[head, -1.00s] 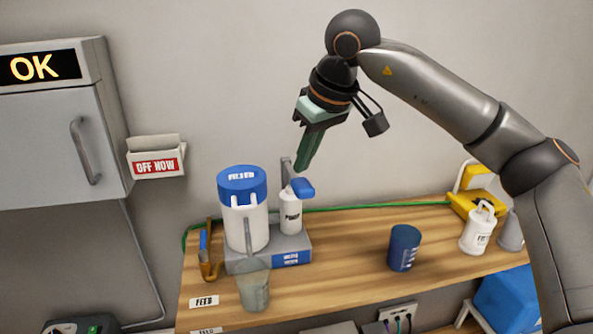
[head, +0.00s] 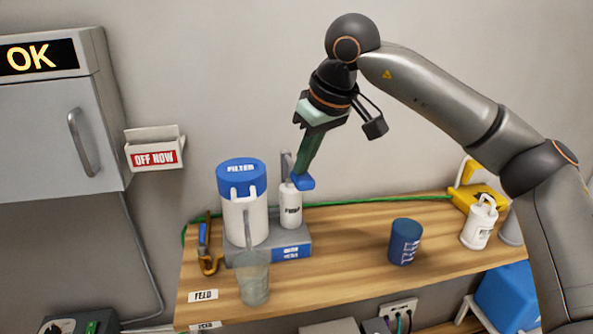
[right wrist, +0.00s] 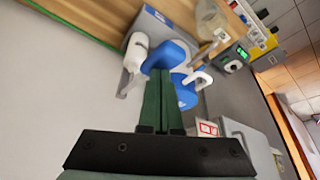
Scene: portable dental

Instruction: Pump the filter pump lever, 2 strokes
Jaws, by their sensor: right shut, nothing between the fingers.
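The pump is a small white bottle (head: 291,206) with a blue lever (head: 304,182) on top. It stands on a grey base (head: 297,243), beside the white filter canister (head: 245,219) with its blue lid. My right gripper (head: 302,172) is shut and empty, pointing down with its green fingertips at the blue lever; they look to be touching it. In the right wrist view the shut fingers (right wrist: 161,78) reach the blue lever (right wrist: 163,56), and the white pump body (right wrist: 136,52) is beside them. My left gripper is out of view.
A clear cup (head: 253,279) stands under the filter's spout at the front. A blue cup (head: 404,242) and a white jug (head: 479,224) stand further right. A green hose (head: 370,203) runs along the back. The middle of the wooden bench (head: 345,250) is clear.

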